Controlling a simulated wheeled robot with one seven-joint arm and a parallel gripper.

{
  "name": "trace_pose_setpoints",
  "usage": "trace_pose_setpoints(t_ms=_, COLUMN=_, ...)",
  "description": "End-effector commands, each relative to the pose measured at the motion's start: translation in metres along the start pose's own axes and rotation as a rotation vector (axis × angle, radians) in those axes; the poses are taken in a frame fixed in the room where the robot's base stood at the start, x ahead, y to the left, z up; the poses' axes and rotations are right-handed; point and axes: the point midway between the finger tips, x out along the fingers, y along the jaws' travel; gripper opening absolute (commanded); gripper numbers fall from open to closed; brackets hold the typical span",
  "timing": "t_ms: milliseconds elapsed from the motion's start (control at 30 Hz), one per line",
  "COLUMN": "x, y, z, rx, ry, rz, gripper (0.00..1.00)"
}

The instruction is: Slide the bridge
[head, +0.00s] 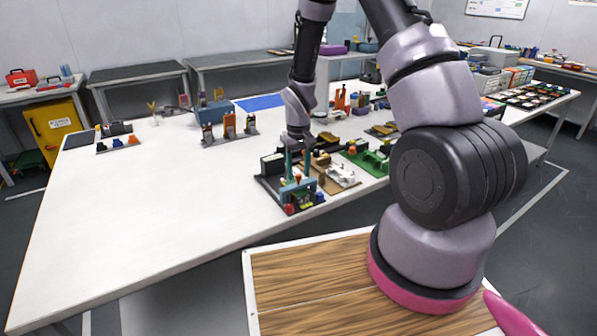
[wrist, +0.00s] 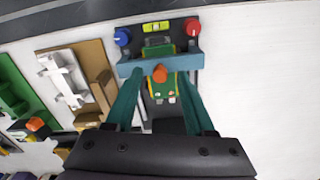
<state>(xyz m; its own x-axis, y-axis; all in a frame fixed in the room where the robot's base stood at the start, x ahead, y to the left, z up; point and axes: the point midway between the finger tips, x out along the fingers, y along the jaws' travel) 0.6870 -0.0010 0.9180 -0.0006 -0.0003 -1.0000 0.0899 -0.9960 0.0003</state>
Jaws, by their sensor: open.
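The bridge is a blue-grey crossbar (wrist: 186,62) spanning a small dark fixture; it also shows in the head view (head: 287,191). An orange knob (wrist: 160,73) sits at its middle. A green piece with pale round spots lies beneath the bar. In the head view my gripper (head: 299,176) is right over the fixture. I cannot tell whether the fingertips touch the bar. Part of the fixture is hidden by my gripper.
The fixture's dark base carries a blue knob (wrist: 122,37), a red knob (wrist: 192,26) and a yellow level (wrist: 157,27). A tan board with a white part (wrist: 64,78) and a green fixture (wrist: 12,95) stand beside it.

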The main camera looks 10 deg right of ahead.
Motion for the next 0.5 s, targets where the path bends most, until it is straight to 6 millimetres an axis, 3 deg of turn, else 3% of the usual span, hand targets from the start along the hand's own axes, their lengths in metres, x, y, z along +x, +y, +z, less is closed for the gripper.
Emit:
trace_pose_setpoints(t_ms=300, x=0.0033, y=-0.0001, z=-0.0002, rx=0.0, ry=0.001, rz=0.0, gripper=0.54)
trace_pose_setpoints(t_ms=333, x=0.0033, y=-0.0001, z=-0.0002, rx=0.0, ry=0.001, rz=0.0, gripper=0.47)
trace_pose_setpoints(t_ms=433, x=0.0032, y=0.0, z=-0.0002, rx=0.0, ry=0.001, rz=0.0, gripper=0.08)
trace_pose_setpoints(t_ms=467, x=0.0032, y=-0.0001, z=-0.0002, rx=0.0, ry=0.001, rz=0.0, gripper=0.0)
trace_pose_setpoints(t_ms=500, x=0.0031, y=0.0, z=-0.0002, rx=0.0, ry=0.001, rz=0.0, gripper=0.0)
